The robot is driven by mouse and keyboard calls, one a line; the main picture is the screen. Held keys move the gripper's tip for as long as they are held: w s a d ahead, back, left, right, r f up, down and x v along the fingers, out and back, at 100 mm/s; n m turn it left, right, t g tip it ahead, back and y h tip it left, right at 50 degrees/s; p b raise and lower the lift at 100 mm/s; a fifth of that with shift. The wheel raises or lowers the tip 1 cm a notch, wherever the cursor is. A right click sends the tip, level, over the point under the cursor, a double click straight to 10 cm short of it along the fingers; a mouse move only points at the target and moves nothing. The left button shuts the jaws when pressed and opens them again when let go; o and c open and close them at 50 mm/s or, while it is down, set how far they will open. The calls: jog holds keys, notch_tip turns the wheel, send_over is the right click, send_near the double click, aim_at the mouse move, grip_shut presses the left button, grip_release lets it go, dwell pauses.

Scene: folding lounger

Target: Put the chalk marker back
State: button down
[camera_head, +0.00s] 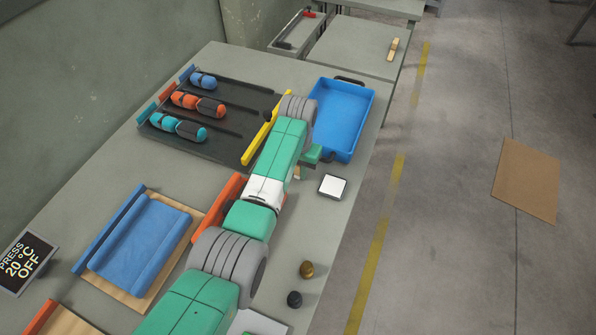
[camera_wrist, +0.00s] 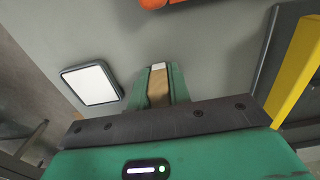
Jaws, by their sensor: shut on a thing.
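My gripper (camera_wrist: 160,85) has its green fingers closed on a tan stick with a white end, which I take to be the chalk marker (camera_wrist: 158,90). Most of the marker is hidden between the fingers. In the head view my gripper (camera_head: 305,162) is over the grey bench, between the blue tray and the white square pad, and partly hidden by my arm. A small black sign (camera_head: 25,262) with chalk-like lettering, "PRESS 20°C OFF", stands at the left edge.
The blue tray (camera_head: 318,121) and white pad (camera_head: 332,187) are close to my gripper; the pad (camera_wrist: 91,84) also shows in the wrist view. A dark rack (camera_head: 222,116) with rolls and a yellow bar (camera_head: 259,128) lies left. Two small knobs (camera_head: 307,269) sit near the front.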

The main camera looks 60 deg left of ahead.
jog(key=shift+f, duration=0.1)
jog(key=shift+f, duration=0.15)
jog(key=c, duration=1.3)
grip_release()
notch_tip(320, 180, up, 12)
jog(key=p, duration=0.3)
jog(key=shift+r+p, duration=0.25)
jog(key=shift+p, duration=0.1)
